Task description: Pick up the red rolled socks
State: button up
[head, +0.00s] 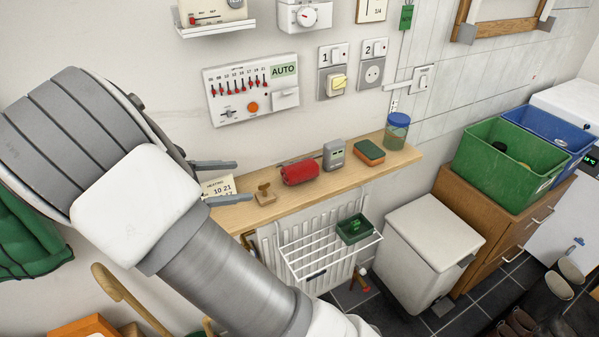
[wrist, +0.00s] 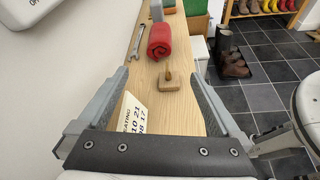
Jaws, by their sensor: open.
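The red rolled socks (head: 299,172) lie on the wooden shelf (head: 408,155) along the wall, near its middle. They also show in the wrist view (wrist: 160,41), ahead of the fingertips and near the top. My gripper (head: 224,183) is open over the left part of the shelf, its two fingers pointing toward the socks. In the wrist view my gripper (wrist: 162,80) has nothing between its fingertips, and the socks are apart from it.
A wooden stamp-like piece (head: 265,194) stands between my gripper and the socks. A heating card (wrist: 134,117) is below the jaws. A wrench (wrist: 138,36) lies left of the socks. A grey meter (head: 334,154), sponge (head: 369,152) and jar (head: 397,132) stand farther right. The wall runs close behind.

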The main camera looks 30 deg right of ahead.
aim_at(286, 176)
jog(key=b+x, duration=0.1)
jog(key=x, duration=1.3)
jog(key=shift+s+r, duration=0.1)
jog(key=c, duration=1.1)
jog(key=shift+r, duration=0.1)
